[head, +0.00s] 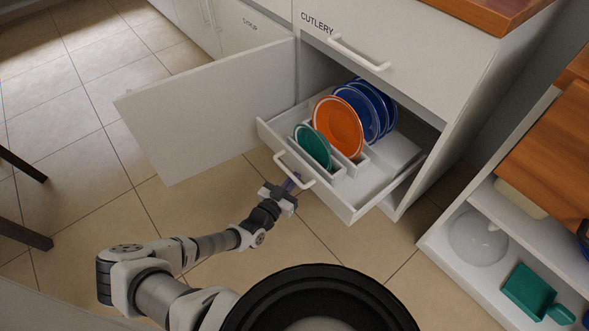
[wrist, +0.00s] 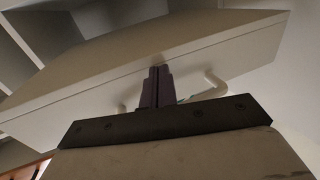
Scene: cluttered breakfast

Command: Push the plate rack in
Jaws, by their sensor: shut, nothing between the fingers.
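The plate rack (head: 386,186) is a white pull-out drawer, extended well out of the lower cabinet. It holds a green plate (head: 313,146), an orange plate (head: 338,126) and several blue plates (head: 378,108) standing upright in slots. Its front has a white bar handle (head: 294,169), which also shows in the wrist view (wrist: 214,87). My gripper (head: 292,182) is shut and empty, at the drawer front just below the handle. In the wrist view its closed dark fingers (wrist: 157,85) point at the drawer front (wrist: 120,85). I cannot tell whether they touch it.
An open cabinet door (head: 210,105) stands out left of the rack. The closed cutlery drawer (head: 400,65) is above it. An open shelf unit (head: 450,250) with a glass bowl (head: 478,238) and a green dustpan-like item (head: 530,290) stands at right. The tiled floor is clear around my arm.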

